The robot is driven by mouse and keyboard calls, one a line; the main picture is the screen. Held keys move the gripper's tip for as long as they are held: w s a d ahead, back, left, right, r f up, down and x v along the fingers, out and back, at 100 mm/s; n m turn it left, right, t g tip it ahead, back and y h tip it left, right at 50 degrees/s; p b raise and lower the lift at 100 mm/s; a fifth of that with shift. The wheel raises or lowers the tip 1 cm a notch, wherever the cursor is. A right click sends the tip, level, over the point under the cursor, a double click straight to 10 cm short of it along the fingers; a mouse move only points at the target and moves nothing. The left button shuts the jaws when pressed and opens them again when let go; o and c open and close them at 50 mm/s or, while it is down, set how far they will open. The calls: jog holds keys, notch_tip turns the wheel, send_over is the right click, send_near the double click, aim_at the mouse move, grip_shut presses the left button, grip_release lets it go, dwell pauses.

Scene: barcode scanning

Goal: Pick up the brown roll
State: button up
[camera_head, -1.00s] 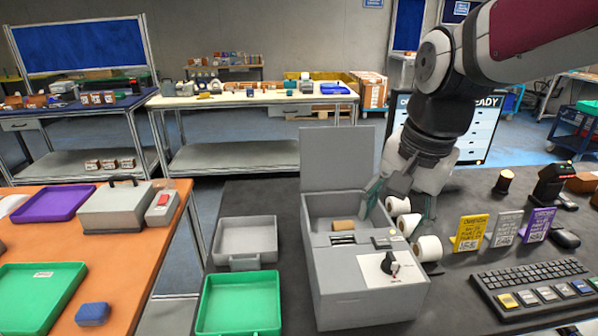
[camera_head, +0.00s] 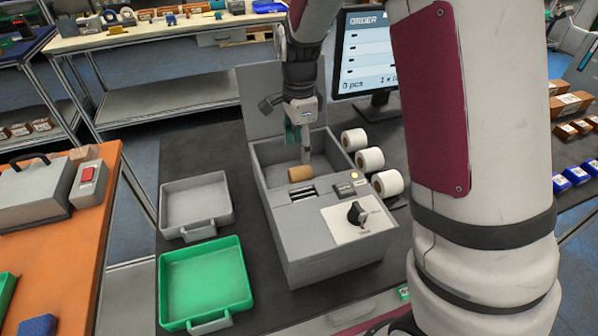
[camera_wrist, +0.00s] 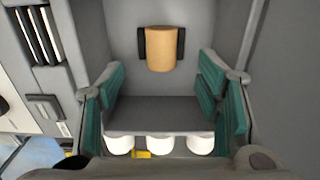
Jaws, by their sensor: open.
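The brown roll (camera_head: 300,173) lies on its side inside the open grey box machine (camera_head: 318,255), near the slotted panel. In the wrist view the brown roll (camera_wrist: 160,48) sits between two dark holders on the compartment floor. My gripper (camera_head: 304,148) reaches down into the compartment, just behind the roll. In the wrist view my gripper (camera_wrist: 165,100) shows its green finger pads spread wide apart with nothing between them. The roll lies beyond the pads and looks untouched.
The machine's raised lid (camera_head: 282,103) stands behind my gripper. White rolls (camera_head: 370,160) line the machine's right side. A grey tray (camera_head: 196,205) and a green tray (camera_head: 205,283) lie to its left. The compartment walls are close around my gripper.

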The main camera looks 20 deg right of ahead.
aim_at(299, 169)
jog(key=shift+w+f+p, duration=0.1)
jog(key=shift+f+p, duration=0.4)
jog(key=shift+f, duration=3.85)
jog(key=c, duration=1)
